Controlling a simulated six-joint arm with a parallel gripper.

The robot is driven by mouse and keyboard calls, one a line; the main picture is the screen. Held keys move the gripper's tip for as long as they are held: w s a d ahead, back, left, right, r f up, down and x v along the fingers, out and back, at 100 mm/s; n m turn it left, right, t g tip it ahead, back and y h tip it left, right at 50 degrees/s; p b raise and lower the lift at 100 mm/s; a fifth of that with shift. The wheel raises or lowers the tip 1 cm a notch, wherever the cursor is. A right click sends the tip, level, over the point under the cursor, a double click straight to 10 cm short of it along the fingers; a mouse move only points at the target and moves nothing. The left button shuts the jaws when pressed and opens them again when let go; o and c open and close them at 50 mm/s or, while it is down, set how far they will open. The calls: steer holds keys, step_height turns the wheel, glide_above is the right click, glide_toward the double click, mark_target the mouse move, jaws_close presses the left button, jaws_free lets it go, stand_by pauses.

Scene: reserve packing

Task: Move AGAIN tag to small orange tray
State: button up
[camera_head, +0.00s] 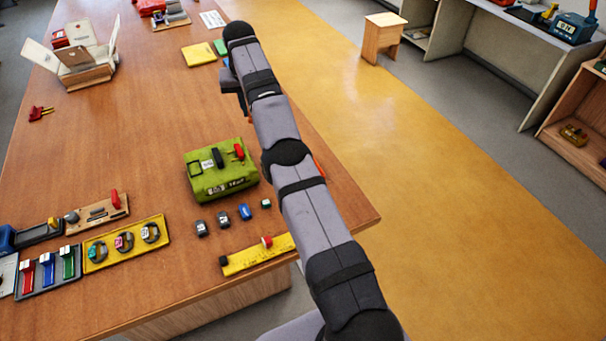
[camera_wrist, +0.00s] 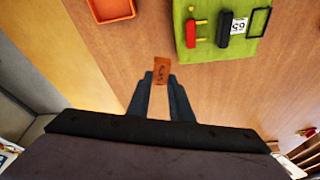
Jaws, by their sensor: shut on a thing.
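In the wrist view my gripper (camera_wrist: 162,84) is shut on a small orange-brown tag (camera_wrist: 161,68) with dark lettering, which looks like AGAIN but is hard to read. The tag sticks out beyond the fingertips, over the wooden table. The small orange tray (camera_wrist: 112,10) is at the top left of the wrist view, cut off by the frame edge, and its visible part looks empty. The tag is apart from the tray. In the head view only an orange sliver of the tray (camera_head: 319,167) shows beside my arm. The fingertips and tag are hidden there.
A green case (camera_head: 221,170) stands on the table (camera_head: 150,110), close to the tag's right in the wrist view (camera_wrist: 260,40). Small blocks, a yellow strip (camera_head: 258,253) and a yellow watch tray (camera_head: 125,243) lie near the front edge. The table's middle left is mostly clear.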

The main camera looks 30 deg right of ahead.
steer(key=s+d+m+b, duration=0.2)
steer(key=s+d+b, duration=0.4)
steer(key=d, duration=0.6)
steer(key=s+a+f+n+p, duration=0.1)
steer(key=s+f, duration=0.4)
steer(key=f, duration=0.1)
steer(key=shift+s+a+f, duration=0.2)
steer(key=shift+s+f, duration=0.1)
steer(key=shift+f, duration=0.05)
steer(key=shift+f+p, duration=1.85)
steer(key=shift+f, duration=3.15)
steer(key=shift+f, duration=0.15)
steer(key=o, duration=1)
steer(key=shift+c, duration=0.2)
